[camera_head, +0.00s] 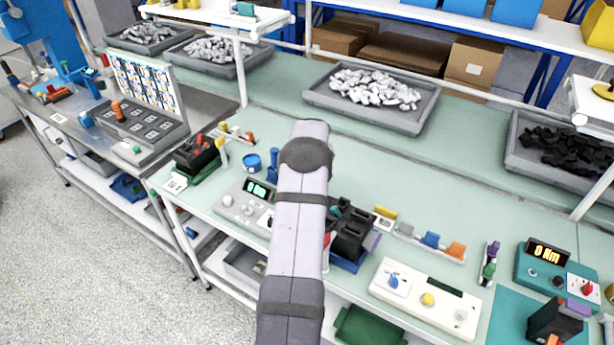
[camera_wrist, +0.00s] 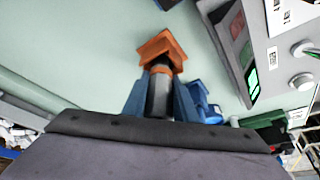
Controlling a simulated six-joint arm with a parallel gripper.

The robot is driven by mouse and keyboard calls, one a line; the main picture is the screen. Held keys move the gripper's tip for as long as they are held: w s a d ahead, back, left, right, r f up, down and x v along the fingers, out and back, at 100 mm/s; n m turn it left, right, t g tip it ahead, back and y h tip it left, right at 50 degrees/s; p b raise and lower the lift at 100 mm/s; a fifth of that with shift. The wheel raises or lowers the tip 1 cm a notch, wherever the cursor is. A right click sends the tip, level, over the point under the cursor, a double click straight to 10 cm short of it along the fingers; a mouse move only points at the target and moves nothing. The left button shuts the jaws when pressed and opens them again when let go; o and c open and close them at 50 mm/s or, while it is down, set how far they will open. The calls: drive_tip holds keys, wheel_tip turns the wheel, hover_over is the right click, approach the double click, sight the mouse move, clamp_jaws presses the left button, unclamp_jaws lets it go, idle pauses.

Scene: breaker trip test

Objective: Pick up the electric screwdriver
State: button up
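In the wrist view, my gripper (camera_wrist: 161,88) has two blue fingers, one on each side of a dark grey cylinder with an orange block-like end, which looks like the electric screwdriver (camera_wrist: 160,95). The fingers lie very close to the cylinder. I cannot tell whether they touch it. The orange end points away from the wrist, over the pale green bench top. In the head view, my arm covers the gripper and the screwdriver.
Left of my arm is a grey meter box with a green display (camera_head: 248,200); it also shows in the wrist view (camera_wrist: 243,62). A blue cup (camera_head: 252,163) stands behind it. Right are a black breaker (camera_head: 350,234) and a cream switch panel (camera_head: 427,298). A parts tray (camera_head: 428,112) stands behind.

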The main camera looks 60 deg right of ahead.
clamp_jaws()
drive_tip(key=shift+r, duration=0.1)
drive_tip(key=shift+d+r, duration=0.1)
